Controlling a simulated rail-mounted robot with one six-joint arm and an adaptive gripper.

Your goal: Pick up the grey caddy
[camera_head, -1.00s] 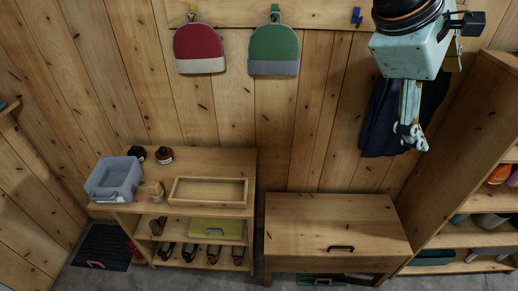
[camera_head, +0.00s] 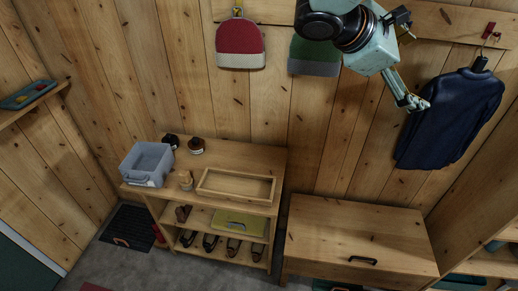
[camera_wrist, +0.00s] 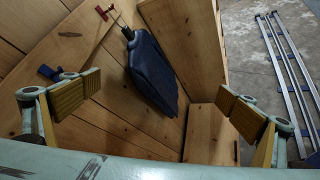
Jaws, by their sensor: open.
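The grey caddy (camera_head: 146,164) is an open box with a handle on its front. It stands on the left end of the top of the wooden shoe bench, in the head view. My gripper (camera_head: 414,103) is high up at the right, in front of the plank wall and well away from the caddy. In the wrist view my gripper (camera_wrist: 160,97) shows two wide-apart finger pads with nothing between them. The caddy is not in the wrist view.
A lidded wooden chest (camera_head: 355,235) is to the right. A dark blue jacket (camera_head: 450,118) hangs near my gripper; it also shows in the wrist view (camera_wrist: 152,75).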

